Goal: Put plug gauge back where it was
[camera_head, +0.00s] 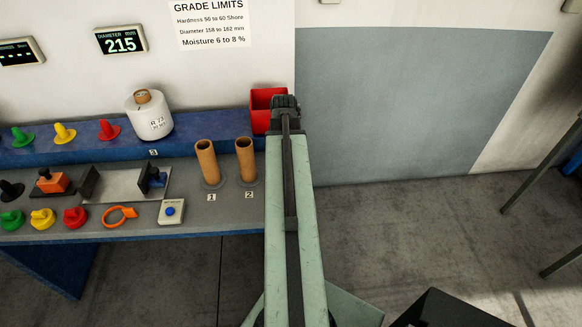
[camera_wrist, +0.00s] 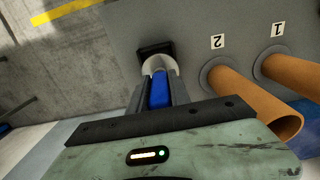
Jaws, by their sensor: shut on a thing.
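In the wrist view my gripper (camera_wrist: 160,82) is shut on a blue-handled piece, which I take to be the plug gauge (camera_wrist: 160,92). A pale, rounded part shows just past the fingertips, against a small black block (camera_wrist: 153,48) on the grey bench top. I cannot tell whether the gauge sits in this block or is only in front of it. In the head view my arm hides the gauge and the black block, and my fingers cannot be made out.
Two orange-brown tubes stand at label 1 (camera_head: 207,162) and label 2 (camera_head: 245,160), left of my arm. A red bin (camera_head: 263,108) stands behind, beside my arm. Coloured cones and tools fill the bench's left. Open floor lies right.

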